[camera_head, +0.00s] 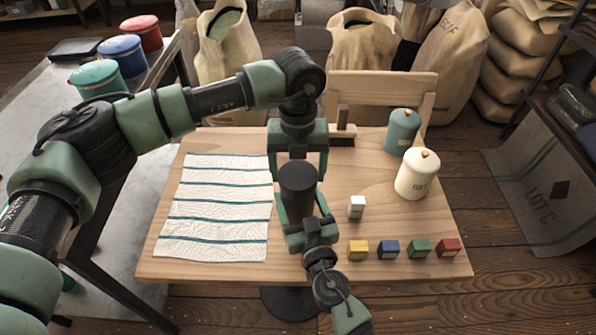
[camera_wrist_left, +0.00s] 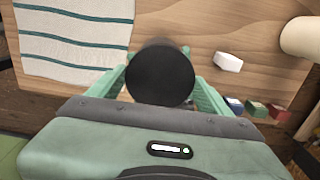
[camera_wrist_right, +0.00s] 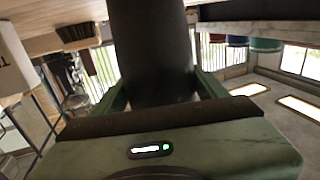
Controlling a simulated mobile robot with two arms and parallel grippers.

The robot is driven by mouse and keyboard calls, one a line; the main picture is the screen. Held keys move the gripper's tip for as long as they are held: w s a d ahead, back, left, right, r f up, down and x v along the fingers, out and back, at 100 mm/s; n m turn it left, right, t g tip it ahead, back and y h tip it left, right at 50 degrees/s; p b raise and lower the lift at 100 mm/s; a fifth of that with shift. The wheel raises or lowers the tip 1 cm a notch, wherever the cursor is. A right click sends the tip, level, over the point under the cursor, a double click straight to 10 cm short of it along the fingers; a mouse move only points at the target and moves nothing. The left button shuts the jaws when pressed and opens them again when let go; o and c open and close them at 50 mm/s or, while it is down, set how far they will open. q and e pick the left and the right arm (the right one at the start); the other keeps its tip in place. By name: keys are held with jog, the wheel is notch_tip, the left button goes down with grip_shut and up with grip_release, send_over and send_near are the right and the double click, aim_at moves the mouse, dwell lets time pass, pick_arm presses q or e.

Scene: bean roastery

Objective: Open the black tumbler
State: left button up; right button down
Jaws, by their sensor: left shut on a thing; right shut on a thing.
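The black tumbler (camera_head: 298,185) is at the front middle of the wooden table. Its round dark top (camera_wrist_left: 160,72) faces the left wrist camera, and its dark side (camera_wrist_right: 150,50) fills the middle of the right wrist view. My left gripper (camera_head: 298,158) comes from behind and above, its green fingers on both sides of the tumbler's upper part, shut on it. My right gripper (camera_head: 303,212) comes from the front, lower down, and is shut on the tumbler's body. The tumbler's base is hidden by my right arm. I cannot tell where lid and body meet.
A striped cloth (camera_head: 215,210) lies left of the tumbler. A white block (camera_head: 356,207) and small yellow (camera_head: 358,250), blue (camera_head: 388,249), green (camera_head: 419,249) and red (camera_head: 448,248) boxes lie right. Cream (camera_head: 416,175) and teal (camera_head: 403,132) canisters stand behind them.

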aim_at(298, 175)
pick_arm(q)
jog(key=shift+r, duration=0.7)
jog(key=shift+r, duration=0.1)
jog(key=shift+r, duration=1.9)
pick_arm(e)
jog(key=shift+c, duration=0.2)
grip_release()
